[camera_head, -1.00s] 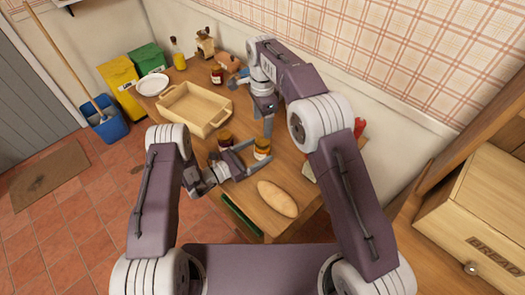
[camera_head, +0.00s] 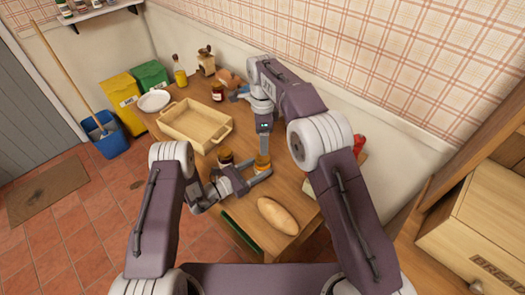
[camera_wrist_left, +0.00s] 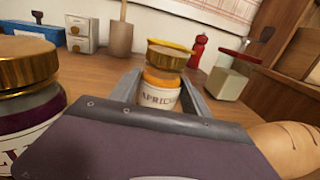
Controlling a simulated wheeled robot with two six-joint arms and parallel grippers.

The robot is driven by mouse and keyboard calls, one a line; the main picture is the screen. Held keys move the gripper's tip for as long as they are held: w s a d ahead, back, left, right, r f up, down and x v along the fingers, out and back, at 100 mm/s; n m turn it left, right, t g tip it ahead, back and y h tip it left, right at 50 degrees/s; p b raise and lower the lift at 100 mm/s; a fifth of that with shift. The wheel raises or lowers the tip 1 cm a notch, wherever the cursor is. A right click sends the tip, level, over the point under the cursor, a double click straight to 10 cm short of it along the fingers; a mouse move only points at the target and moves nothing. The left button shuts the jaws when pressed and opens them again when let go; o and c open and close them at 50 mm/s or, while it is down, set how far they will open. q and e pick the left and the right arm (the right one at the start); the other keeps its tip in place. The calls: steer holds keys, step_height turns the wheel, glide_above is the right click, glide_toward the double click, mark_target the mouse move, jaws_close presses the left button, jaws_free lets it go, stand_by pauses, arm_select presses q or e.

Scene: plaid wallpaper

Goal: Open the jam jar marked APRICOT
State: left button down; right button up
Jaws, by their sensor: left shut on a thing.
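The apricot jar (camera_head: 262,164) stands on the wooden table, with orange jam and a gold lid (camera_wrist_left: 170,55); its label (camera_wrist_left: 160,97) reads partly APRIC in the left wrist view. My left gripper (camera_head: 262,172) is shut around the jar's body, one finger on each side. The lid sits on top of the jar; whether it is loose cannot be told. My right gripper (camera_head: 264,145) points down over the jar in the head view. Its fingertips are hard to make out, and it does not show in the left wrist view.
A dark jam jar (camera_head: 225,157) with a gold lid stands close beside my left gripper, large in the wrist view (camera_wrist_left: 28,100). A bread loaf (camera_head: 278,215) lies near the front edge. A wooden tray (camera_head: 190,132), a plate (camera_head: 154,101) and a red jar (camera_head: 217,92) are farther back.

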mark_target(262, 158)
steer(key=shift+m, duration=0.5)
step_height(262, 158, down, 8)
